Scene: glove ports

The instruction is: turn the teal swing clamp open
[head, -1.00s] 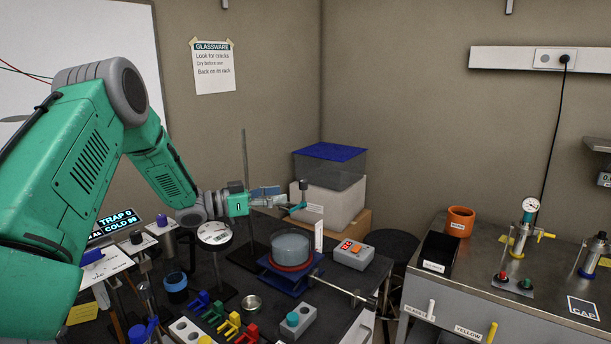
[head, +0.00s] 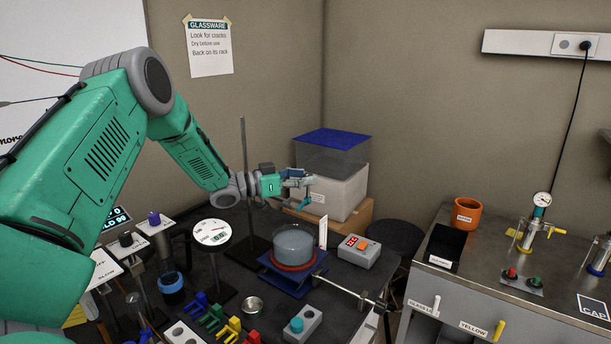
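The teal swing clamp (head: 297,204) shows as a small teal arm at the back of the dark bench, left of the clear box with the blue lid. My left gripper (head: 304,180) is just above the teal arm, with its fingers pointing right. The fingers look spread, with a gap between them. They overlap where the clamp's dark upright part stood, and hide most of it. I cannot tell whether they touch it. My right gripper is not in view.
A tall stand rod (head: 244,175) rises just in front of my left wrist. A glass dish (head: 293,243) sits on a blue jack (head: 288,280) nearer to me. A grey box with an orange button (head: 358,252) stands right of it. Small coloured parts crowd the front.

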